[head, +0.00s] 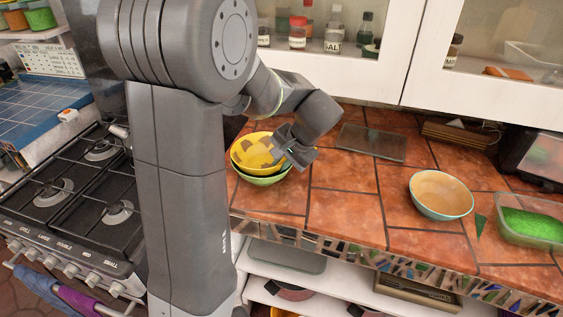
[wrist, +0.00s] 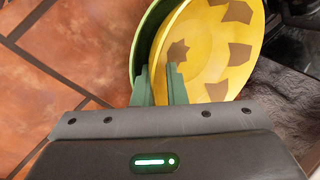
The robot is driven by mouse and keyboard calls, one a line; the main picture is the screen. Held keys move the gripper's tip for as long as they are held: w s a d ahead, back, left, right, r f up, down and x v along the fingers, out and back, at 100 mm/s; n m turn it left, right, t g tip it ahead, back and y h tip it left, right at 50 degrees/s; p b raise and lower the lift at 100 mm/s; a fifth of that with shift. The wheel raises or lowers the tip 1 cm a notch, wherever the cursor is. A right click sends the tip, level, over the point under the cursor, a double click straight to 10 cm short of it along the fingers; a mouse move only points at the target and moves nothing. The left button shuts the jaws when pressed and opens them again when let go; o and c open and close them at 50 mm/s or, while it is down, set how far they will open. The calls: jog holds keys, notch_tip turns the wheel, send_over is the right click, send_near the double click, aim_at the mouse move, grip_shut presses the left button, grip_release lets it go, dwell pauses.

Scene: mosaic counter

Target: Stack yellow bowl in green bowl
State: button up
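The yellow bowl (head: 256,149), with brown patches inside, sits within the green bowl (head: 262,181) on the tiled counter, left of centre in the head view. In the wrist view, the yellow bowl (wrist: 215,50) lies off to the right inside the green bowl (wrist: 143,42), whose wall shows on the left. My gripper (wrist: 160,80) is at the yellow bowl's near rim, its green fingers close together with the rim between them. In the head view, my gripper (head: 287,150) is at the right side of the bowls. Whether the yellow bowl rests fully on the green one is hidden.
A cream bowl with a blue rim (head: 441,194) and a clear container of green stuff (head: 532,226) stand at the right. A dark flat board (head: 372,142) lies behind. The stove (head: 85,190) is at the left. The counter's middle is clear.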

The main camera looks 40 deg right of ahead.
jog(key=shift+r, duration=0.3)
jog(key=v, duration=1.2)
jog(key=shift+r+p, duration=0.3)
jog(key=shift+p, duration=0.05)
jog(key=x, duration=1.1)
jog(key=shift+w+f, duration=0.2)
jog(key=shift+f, duration=0.1)
